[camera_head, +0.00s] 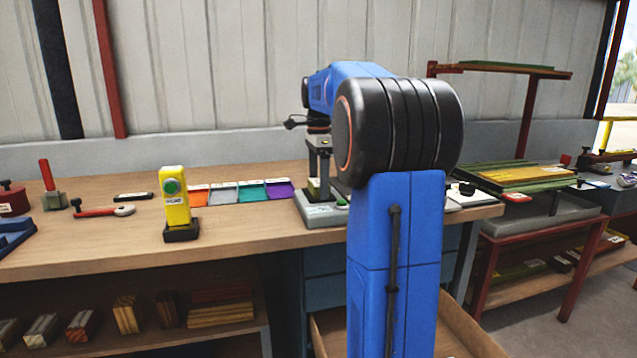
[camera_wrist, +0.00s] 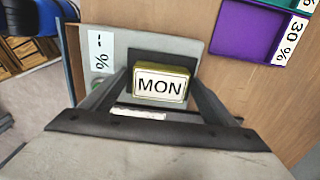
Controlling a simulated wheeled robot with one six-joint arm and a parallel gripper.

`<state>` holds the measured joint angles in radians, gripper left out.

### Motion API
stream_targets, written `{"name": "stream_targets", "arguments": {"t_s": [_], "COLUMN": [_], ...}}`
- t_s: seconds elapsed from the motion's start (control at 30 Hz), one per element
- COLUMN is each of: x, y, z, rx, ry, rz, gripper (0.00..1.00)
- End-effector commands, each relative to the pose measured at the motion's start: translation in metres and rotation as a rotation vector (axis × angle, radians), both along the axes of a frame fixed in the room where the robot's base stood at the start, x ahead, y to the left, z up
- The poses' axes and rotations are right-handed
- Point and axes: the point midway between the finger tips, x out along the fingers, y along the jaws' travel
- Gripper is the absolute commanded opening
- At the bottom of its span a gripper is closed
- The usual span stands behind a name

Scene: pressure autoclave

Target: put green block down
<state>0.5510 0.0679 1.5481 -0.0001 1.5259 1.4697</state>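The green block (camera_wrist: 161,85) shows in the wrist view with a white face marked "MON" toward the camera. The two fingers of my gripper (camera_wrist: 160,81) lie close along its left and right sides and look shut on it. Behind the block is the dark plate of a grey device (camera_wrist: 185,48) with a "%" label. In the head view, my gripper (camera_head: 319,172) points down over this grey device (camera_head: 318,212), and the green block (camera_head: 315,188) shows at its fingertips. I cannot tell whether the block touches the plate.
Orange, grey, teal and purple trays (camera_head: 279,188) lie left of the device; the purple one (camera_wrist: 240,36) shows in the wrist view. A yellow unit (camera_head: 175,203) with a green button stands further left. The bench front (camera_head: 110,250) is clear. My arm hides part of the bench.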

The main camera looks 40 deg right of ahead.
Motion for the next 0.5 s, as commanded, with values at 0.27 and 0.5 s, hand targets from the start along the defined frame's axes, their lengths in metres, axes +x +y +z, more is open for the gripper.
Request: {"name": "stream_targets", "arguments": {"t_s": [0.27, 0.5], "x": [0.000, 0.001], "y": [0.000, 0.000], "z": [0.007, 0.045], "rx": [-0.001, -0.001], "ry": [-0.002, -0.003], "rz": [0.000, 0.000], "gripper": [0.81, 0.81]}}
